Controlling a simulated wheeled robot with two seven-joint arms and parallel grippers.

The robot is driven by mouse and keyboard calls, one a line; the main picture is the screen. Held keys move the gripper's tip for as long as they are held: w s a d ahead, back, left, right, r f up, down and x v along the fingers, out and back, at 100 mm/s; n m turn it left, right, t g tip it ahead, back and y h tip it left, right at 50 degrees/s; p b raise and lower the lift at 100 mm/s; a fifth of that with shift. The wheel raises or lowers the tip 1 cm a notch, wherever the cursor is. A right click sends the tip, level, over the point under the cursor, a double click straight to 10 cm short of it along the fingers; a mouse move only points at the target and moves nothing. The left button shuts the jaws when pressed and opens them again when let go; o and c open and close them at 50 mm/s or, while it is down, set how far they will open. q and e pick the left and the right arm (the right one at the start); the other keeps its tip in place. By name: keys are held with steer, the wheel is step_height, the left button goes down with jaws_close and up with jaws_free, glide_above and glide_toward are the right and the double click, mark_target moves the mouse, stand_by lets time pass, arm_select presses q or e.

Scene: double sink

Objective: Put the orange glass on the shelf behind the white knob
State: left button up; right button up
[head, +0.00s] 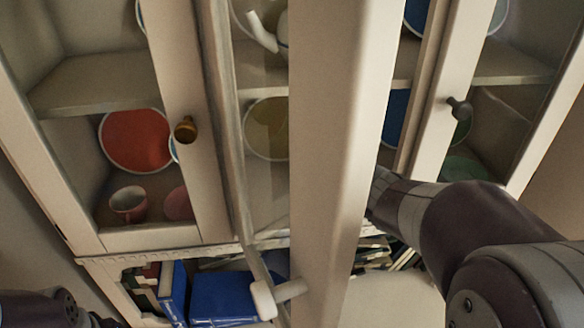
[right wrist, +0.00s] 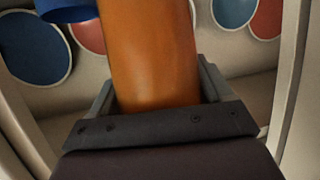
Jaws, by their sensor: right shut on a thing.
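The orange glass (right wrist: 150,55) stands between the two fingers of my right gripper (right wrist: 158,88), which is shut on it, in the right wrist view. Its top runs out of the picture. In the head view the glass and the right fingers are hidden behind an open cabinet door (head: 330,120); my right forearm comes in from the right and reaches behind it. The white knob (head: 280,298) sits low on this door. The shelf space behind the door shows only in part. My left gripper is out of view.
A red plate (head: 135,140) and pink cup (head: 128,203) stand inside. A blue vessel (right wrist: 65,8) is close left of the glass. Blue books (head: 225,297) lie below.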

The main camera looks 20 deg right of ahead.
steer(key=w+a+f, duration=0.1)
steer(key=w+f, duration=0.2)
steer(key=w+a+f+b, duration=0.1)
steer(key=w+f, duration=0.2)
steer(key=w+a+f, duration=0.1)
steer(key=w+f, duration=0.2)
steer(key=shift+w+a+f, duration=0.1)
steer(key=shift+f, duration=0.1)
steer(key=shift+w+f+b, duration=0.3)
steer(key=shift+s+f+b, duration=0.2)
steer(key=shift+b, duration=0.1)
steer(key=o, duration=1.5)
steer(key=shift+s+r, duration=0.1)
steer(key=shift+c, duration=0.2)
